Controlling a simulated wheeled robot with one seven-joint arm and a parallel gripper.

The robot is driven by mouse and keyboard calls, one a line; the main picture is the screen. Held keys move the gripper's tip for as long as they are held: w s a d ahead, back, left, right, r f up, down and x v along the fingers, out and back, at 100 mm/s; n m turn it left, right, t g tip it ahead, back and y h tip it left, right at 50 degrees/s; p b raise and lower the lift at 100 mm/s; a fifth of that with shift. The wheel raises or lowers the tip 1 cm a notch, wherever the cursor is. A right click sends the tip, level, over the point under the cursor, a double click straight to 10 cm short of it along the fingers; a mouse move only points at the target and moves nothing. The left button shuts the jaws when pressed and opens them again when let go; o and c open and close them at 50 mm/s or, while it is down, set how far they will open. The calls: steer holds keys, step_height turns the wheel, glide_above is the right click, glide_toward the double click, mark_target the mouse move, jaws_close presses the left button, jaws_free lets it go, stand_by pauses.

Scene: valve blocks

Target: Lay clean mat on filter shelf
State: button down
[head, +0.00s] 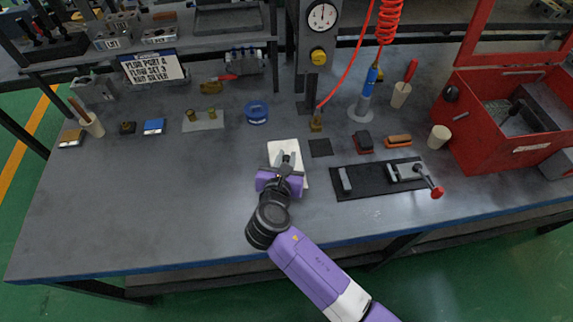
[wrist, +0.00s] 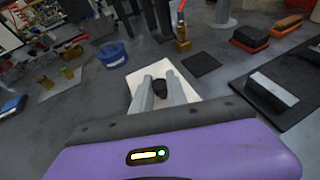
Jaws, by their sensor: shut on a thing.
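A white rectangular mat (head: 284,148) is at the middle of the bench, partly hidden by my gripper (head: 286,160). In the wrist view the white mat (wrist: 194,85) shows under and around the fingers. A small dark knob (wrist: 163,88) sits between my gripper's fingers (wrist: 160,88), over the mat, and looks like part of it. The fingers are closed on this knob. I cannot tell whether the mat touches the bench or hangs just above it. I cannot pick out with certainty which surface is the filter shelf.
A dark square (head: 320,147) lies right of the mat. A black plate with a clamp (head: 377,178) and a red box (head: 505,115) are farther right. A blue ring (head: 256,112) and a gauge column (head: 311,60) stand behind. The bench's left front is clear.

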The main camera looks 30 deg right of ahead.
steer(key=shift+f, duration=1.65)
steer(key=c, duration=1.3)
jaws_free()
steer(key=shift+f, duration=0.1)
